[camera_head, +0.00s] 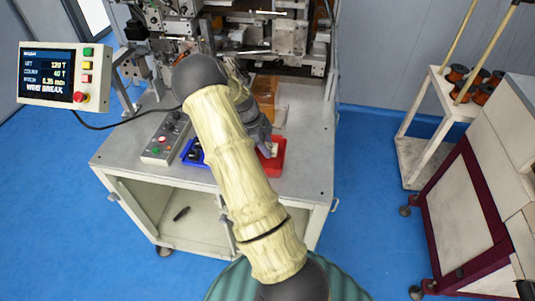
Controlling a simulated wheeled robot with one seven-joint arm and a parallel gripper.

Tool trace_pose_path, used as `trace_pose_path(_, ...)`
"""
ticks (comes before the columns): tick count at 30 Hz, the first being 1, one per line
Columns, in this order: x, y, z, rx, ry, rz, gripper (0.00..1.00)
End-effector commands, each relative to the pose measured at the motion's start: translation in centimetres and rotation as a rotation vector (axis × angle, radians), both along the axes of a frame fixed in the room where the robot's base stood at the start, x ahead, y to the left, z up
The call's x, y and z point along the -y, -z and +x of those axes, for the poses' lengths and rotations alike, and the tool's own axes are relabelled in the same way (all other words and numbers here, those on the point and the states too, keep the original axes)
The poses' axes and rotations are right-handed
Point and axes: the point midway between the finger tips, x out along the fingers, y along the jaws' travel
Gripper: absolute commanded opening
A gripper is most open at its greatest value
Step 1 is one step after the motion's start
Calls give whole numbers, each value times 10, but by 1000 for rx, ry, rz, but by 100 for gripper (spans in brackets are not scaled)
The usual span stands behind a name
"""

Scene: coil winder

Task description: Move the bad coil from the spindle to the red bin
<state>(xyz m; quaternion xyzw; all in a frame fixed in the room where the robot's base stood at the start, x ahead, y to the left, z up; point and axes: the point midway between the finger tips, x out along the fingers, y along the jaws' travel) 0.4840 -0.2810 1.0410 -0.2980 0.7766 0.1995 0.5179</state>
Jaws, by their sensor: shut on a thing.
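The red bin (277,163) sits on the machine's grey table, just right of my arm. My gripper (267,148) is over the red bin, with its fingers pointing down at it. It is shut on a small, pale and dark thing at its fingertips, which I take to be the bad coil (272,151). The coil is small and partly covered by the fingers, and I cannot tell whether it touches the bin floor. The spindle is not clear to see; my arm covers part of the machine front.
A blue bin (189,153) with dark things in it stands left of my arm, beside a control box (165,138) with buttons. A screen (56,75) shows a wire break message. A white cart (440,120) with copper spools stands at the right. The table's right side is clear.

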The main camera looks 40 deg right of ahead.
Motion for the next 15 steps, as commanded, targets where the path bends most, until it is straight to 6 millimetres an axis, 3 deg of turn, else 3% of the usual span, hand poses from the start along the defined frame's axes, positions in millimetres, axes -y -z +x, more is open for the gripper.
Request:
trace_pose_path(4, -1, 12, 1, 1, -2, -1, 18)
trace_pose_path(15, 0, 20, 0, -2, -1, 1, 18)
